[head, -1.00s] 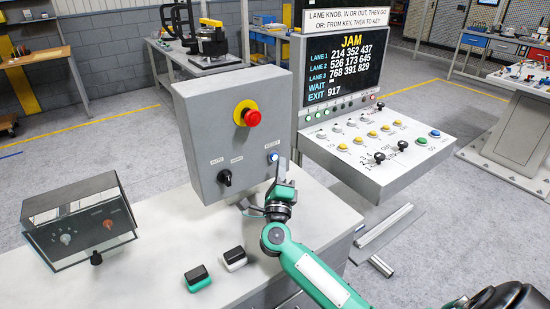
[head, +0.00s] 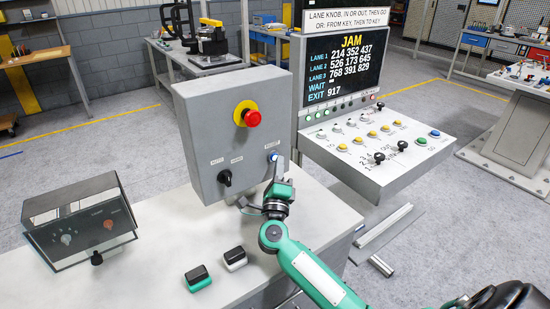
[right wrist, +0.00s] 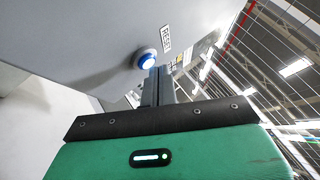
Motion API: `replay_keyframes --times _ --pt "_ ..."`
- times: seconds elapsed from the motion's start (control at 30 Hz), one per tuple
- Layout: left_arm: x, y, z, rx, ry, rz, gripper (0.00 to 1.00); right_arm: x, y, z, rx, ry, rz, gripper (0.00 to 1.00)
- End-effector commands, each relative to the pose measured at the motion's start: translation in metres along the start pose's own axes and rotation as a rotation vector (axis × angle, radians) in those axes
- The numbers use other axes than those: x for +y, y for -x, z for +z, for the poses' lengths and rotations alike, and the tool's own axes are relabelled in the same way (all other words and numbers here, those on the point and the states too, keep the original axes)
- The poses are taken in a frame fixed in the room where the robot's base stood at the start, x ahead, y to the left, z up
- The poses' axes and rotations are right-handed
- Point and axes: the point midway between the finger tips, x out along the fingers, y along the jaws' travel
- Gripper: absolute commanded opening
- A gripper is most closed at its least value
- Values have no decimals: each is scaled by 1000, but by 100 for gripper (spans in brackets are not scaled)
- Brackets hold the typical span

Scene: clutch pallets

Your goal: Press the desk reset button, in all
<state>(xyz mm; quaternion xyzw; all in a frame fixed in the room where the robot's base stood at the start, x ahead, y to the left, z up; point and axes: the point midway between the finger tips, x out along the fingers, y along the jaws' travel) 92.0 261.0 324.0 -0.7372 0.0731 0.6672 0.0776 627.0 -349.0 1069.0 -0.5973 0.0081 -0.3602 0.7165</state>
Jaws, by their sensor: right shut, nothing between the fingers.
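The reset button (head: 272,157) is a small round button with a blue ring and a lit white centre, under a RESET label on the grey box standing on the desk. It also shows in the right wrist view (right wrist: 146,60). My right gripper (head: 278,168) is shut and empty, with its fingertips up at the button. In the right wrist view, the closed fingers (right wrist: 158,76) end right beside the button's lower right edge; I cannot tell whether they touch it. The fingers partly hide the button in the head view. My left gripper is out of view.
The grey box (head: 213,137) also carries a red emergency stop (head: 252,118) and a black selector knob (head: 225,178). A console reading JAM (head: 345,70) stands at right.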

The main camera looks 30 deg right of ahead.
Motion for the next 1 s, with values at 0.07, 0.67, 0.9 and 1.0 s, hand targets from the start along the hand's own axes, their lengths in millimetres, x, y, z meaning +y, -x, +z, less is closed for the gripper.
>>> replay_keyframes --times 0.07,0.67,0.9,1.0 --pt "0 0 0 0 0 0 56 0 0 0 0 0 0 0" --pt "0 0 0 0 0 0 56 3 -4 3 1 -1 1 0" --pt "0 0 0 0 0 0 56 5 -6 4 1 -1 1 0" --pt "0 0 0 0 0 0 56 5 -7 5 1 -1 1 0"
